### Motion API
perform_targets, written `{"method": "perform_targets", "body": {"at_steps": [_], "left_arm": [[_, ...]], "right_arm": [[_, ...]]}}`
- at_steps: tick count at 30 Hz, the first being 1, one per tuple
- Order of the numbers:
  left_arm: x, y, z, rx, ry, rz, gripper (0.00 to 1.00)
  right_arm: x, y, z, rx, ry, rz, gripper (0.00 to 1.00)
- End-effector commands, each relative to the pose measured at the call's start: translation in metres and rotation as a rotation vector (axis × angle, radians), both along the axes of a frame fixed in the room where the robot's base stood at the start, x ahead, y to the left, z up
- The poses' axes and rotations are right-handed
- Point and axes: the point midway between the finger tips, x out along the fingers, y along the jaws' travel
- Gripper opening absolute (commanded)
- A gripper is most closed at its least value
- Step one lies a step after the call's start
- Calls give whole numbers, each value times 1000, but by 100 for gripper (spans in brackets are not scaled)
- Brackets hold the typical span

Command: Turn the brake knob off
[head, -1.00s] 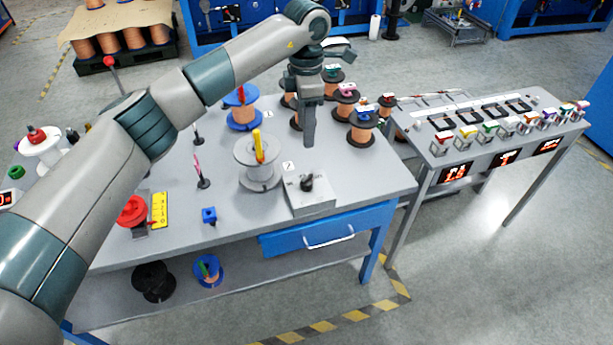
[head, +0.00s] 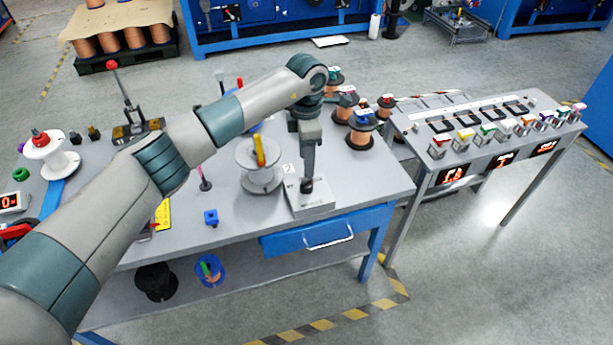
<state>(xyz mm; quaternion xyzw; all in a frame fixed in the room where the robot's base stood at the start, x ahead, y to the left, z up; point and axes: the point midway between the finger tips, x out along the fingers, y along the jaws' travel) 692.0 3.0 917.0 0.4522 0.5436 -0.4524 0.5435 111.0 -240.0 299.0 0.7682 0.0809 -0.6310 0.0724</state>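The brake knob (head: 306,186) is a small black knob on top of a light grey box (head: 312,205) at the front right of the workbench. My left gripper (head: 307,175) points straight down over the box, with its fingertips at the knob. The fingers cover part of the knob. They look close together, but I cannot tell from this view whether they grip it. My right gripper is not in view.
A grey spool with a yellow peg (head: 259,165) stands just left of the box. Several copper spools (head: 361,130) stand behind, to the right. A side table (head: 480,150) stands at right.

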Motion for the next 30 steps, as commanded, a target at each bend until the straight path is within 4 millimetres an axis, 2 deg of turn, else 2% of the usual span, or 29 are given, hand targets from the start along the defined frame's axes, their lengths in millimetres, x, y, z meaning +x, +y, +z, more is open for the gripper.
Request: {"method": "perform_targets", "body": {"at_steps": [6, 11, 15, 21, 29, 30], "left_arm": [[-1, 0, -36, 0, 4, 2, 47], [-1, 0, -61, 0, 3, 2, 47], [0, 0, -76, 0, 2, 1, 47], [0, 0, -86, 0, 0, 1, 47], [0, 0, -87, 0, -1, 1, 47], [0, 0, -87, 0, 0, 1, 40]], "right_arm": [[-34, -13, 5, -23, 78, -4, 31], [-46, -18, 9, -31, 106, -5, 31], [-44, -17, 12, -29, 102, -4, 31], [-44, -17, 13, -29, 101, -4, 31], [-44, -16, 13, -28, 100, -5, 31], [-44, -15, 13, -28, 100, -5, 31]]}}
